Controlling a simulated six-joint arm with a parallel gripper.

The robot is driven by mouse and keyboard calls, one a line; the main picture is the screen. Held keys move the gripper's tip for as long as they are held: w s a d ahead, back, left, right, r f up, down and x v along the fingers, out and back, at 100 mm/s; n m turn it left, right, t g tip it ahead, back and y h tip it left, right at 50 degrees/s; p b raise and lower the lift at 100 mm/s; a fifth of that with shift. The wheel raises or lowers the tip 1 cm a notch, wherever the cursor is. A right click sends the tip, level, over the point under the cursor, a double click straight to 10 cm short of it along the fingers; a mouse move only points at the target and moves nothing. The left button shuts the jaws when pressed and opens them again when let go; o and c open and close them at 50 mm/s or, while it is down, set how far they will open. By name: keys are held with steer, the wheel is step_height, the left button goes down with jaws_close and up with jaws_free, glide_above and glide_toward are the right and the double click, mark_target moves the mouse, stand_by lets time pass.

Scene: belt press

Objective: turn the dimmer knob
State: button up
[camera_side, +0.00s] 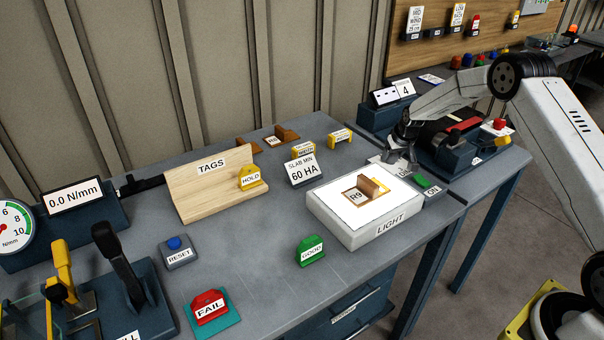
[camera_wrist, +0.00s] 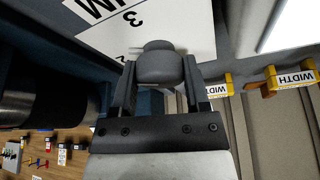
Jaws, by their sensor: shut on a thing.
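The dimmer knob (camera_wrist: 160,66) is a dark grey, rounded knob in the wrist view. It stands on a white dial plate (camera_wrist: 185,28) printed with numbers, of which 3 and 2 show upside down. My gripper (camera_wrist: 160,60) has one finger on each side of the knob and is shut on it. In the side view my gripper (camera_side: 402,130) points down over the bench, behind the light box (camera_side: 385,233). Part of the white dial plate (camera_side: 403,170) shows below it. The knob itself is hidden or too small to tell there.
A green ON switch (camera_side: 423,181) is close beside the dial. A dark machine with a red part (camera_side: 463,126) stands right behind my gripper. Yellow WIDTH blocks (camera_wrist: 291,79) stand nearby. The bench front around the green GOOD stamp (camera_side: 311,250) has free room.

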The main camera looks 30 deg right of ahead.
steer(key=shift+d+n+y, duration=0.1)
steer(key=shift+n+y, duration=0.5)
steer(key=shift+n, duration=0.9)
steer(key=shift+n+y, duration=0.6)
steer(key=shift+n, duration=0.9)
steer(key=shift+s, duration=0.1)
steer(key=o, duration=1.3)
steer(key=shift+r, duration=0.1)
steer(key=shift+v, duration=3.8)
steer(key=shift+d, duration=0.1)
